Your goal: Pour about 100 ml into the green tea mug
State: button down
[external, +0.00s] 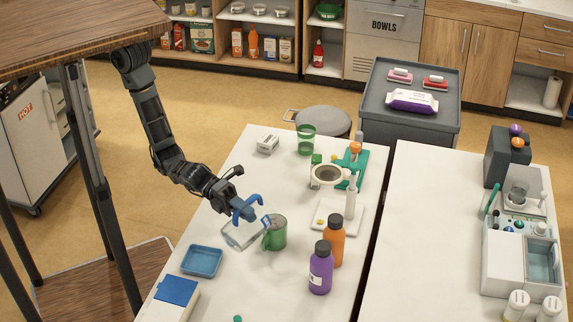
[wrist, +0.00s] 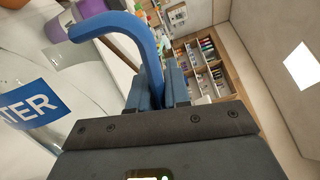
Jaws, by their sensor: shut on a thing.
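My gripper (external: 238,208) is shut on the blue handle of a clear jug (external: 240,234). In the wrist view my gripper (wrist: 160,88) has the blue handle (wrist: 115,22) between its fingers. The jug (wrist: 28,60) there shows a blue label ending in "TER". The jug is held tilted, with its lip side close to the green tea mug (external: 276,234). The mug stands upright on the white table, just right of the jug. The mug's inside and any stream of liquid cannot be made out.
An orange bottle (external: 334,243) and a purple bottle (external: 320,270) stand right of the mug. A blue tray (external: 202,262) lies at the left. A white stand with a round ring (external: 326,174) is behind. A green glass (external: 306,140) stands farther back.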

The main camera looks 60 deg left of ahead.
aim_at(226, 231)
jog(key=shift+w+a+r+n+p, duration=0.15)
jog(key=shift+w+r+n+p, duration=0.25)
jog(key=shift+w+p, duration=0.05)
dwell(0.8)
jog(key=s+b, duration=0.1)
jog(key=s+f+m+b, duration=0.1)
jog(key=s+d+f+m+b, duration=0.1)
jog(key=shift+s+f, duration=0.25)
jog(key=shift+r, duration=0.2)
jog(key=shift+s+d+f+m, duration=0.15)
jog(key=shift+s+f+m, duration=0.25)
jog(key=shift+f+m, duration=0.25)
jog(key=shift+s+d+f+m, duration=0.1)
jog(key=shift+s+f+m, duration=0.25)
jog(key=shift+f+m, duration=0.3)
jog(key=shift+s+d+f+m, duration=0.15)
jog(key=shift+s+f+m, duration=0.3)
jog(key=shift+f, duration=0.25)
jog(key=shift+s+d+f+m+p, duration=0.35)
jog(key=shift+s+f+m, duration=0.6)
jog(key=shift+f+m, duration=0.75)
jog(key=shift+s+d+f+m+p, duration=0.25)
jog(key=shift+s+f+m+p, duration=0.2)
jog(key=shift+s+f+m, duration=1.1)
jog(key=shift+s+d+f+m+p, duration=0.35)
jog(key=shift+f+m, duration=1)
jog(key=shift+m, duration=0.85)
